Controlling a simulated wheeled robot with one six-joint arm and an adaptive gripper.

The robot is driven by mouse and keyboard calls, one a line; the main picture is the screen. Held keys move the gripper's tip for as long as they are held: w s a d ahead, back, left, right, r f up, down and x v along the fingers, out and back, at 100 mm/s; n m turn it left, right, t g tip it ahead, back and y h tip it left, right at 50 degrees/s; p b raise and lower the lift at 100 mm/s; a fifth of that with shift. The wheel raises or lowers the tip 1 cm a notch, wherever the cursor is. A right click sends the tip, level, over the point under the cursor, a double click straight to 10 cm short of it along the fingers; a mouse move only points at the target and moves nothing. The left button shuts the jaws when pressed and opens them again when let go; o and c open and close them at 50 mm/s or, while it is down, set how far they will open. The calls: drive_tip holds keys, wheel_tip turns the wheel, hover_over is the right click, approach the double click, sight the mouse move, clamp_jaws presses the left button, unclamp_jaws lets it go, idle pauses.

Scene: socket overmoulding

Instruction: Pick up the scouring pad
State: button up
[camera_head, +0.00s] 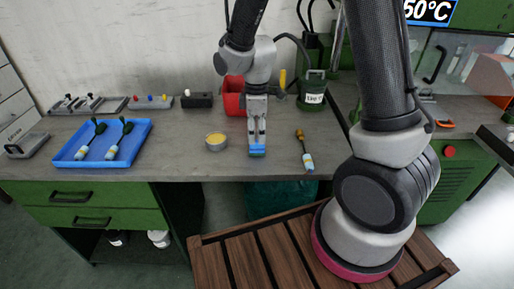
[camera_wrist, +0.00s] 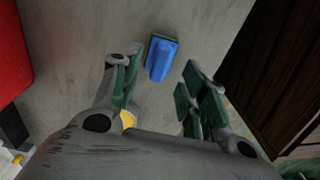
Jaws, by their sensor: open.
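The scouring pad (camera_head: 257,151) is a small blue block with a darker green edge. It lies on the grey workbench near its front edge. In the wrist view the pad (camera_wrist: 161,58) lies on the bench beyond the fingertips, in line with the gap between them. My gripper (camera_head: 257,138) points down just above the pad in the head view. In the wrist view my gripper (camera_wrist: 160,78) has its two green-padded fingers apart with nothing between them. I cannot tell the exact height between fingertips and pad.
A metal bowl with yellow contents (camera_head: 216,142) stands left of the pad. A brush (camera_head: 304,151) lies to the right. A red bin (camera_head: 234,97) and a green canister (camera_head: 313,92) stand behind. A blue tray (camera_head: 70,153) with two brushes is at the left.

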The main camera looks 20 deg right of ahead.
sight(257, 140)
wheel_tip(257, 140, down, 4)
drive_tip(key=shift+d+f, duration=0.1)
drive_tip(key=shift+f, duration=0.05)
clamp_jaws()
idle(0.3)
wheel_tip(257, 140, up, 10)
drive_tip(key=shift+r, duration=0.1)
idle(0.3)
